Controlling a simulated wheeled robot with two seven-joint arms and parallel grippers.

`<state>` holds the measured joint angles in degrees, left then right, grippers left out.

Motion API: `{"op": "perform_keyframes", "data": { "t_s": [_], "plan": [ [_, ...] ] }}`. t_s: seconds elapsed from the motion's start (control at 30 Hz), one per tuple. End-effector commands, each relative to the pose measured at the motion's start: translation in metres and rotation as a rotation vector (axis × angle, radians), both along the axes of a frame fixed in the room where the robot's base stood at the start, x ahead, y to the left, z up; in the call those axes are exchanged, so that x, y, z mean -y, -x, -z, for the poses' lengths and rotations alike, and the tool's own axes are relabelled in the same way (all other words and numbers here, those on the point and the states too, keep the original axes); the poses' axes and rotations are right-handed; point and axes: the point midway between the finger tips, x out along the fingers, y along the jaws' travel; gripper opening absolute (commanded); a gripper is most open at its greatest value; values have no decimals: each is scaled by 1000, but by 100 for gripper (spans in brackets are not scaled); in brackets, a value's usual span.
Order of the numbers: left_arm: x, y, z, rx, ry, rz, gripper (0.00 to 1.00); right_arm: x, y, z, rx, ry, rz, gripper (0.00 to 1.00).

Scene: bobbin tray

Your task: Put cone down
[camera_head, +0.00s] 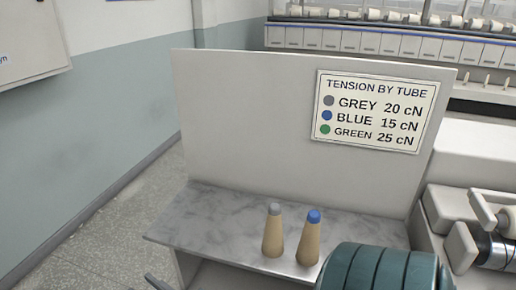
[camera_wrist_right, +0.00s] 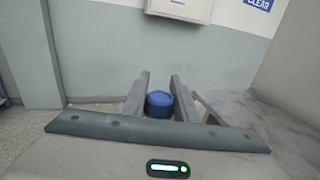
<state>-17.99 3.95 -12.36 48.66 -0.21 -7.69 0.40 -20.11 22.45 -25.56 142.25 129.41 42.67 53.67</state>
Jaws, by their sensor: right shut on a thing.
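Two tan cones stand upright on the grey marbled shelf (camera_head: 205,222): a grey-tipped cone (camera_head: 273,235) and, to its right, a blue-tipped cone (camera_head: 309,242). In the right wrist view, my right gripper (camera_wrist_right: 160,85) is shut on a blue-topped cone (camera_wrist_right: 159,104), with one finger on each side. Only its blue end shows; its body is hidden. My teal right arm fills the lower right of the head view, and its fingers do not show there. A small dark tip at the bottom left edge, perhaps my left gripper (camera_head: 157,283), is too cut off to read.
A sign (camera_head: 375,110) on the upright back panel (camera_head: 250,120) lists grey 20 cN, blue 15 cN and green 25 cN. The shelf's left part is bare. Machine parts with a roller (camera_head: 490,212) stand at the right.

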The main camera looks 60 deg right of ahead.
Motion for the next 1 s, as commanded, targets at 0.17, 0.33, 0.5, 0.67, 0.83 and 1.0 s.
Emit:
{"op": "perform_keyframes", "data": {
  "t_s": [0.17, 0.33, 0.5, 0.67, 0.83, 1.0],
  "plan": [
    [0, 7, 1, -7, 1, 0, 31, 0, 0, 0, 0, 0, 0, 0],
    [0, 15, 2, -17, -1, 0, 31, 0, 0, 0, 0, 0, 0, 0],
    [0, 16, 2, -18, 0, 1, 31, 0, 0, 0, 0, 0, 0, 0],
    [0, 12, 2, -14, 0, 0, 31, 4, -4, -3, 3, 0, 12, 0],
    [1, 6, 2, -2, 2, 0, 31, 20, -19, -15, 6, -2, 65, 0],
    [4, -5, 1, 20, 8, 0, 31, 54, -45, -38, 9, -4, 175, 0]
  ]
}}
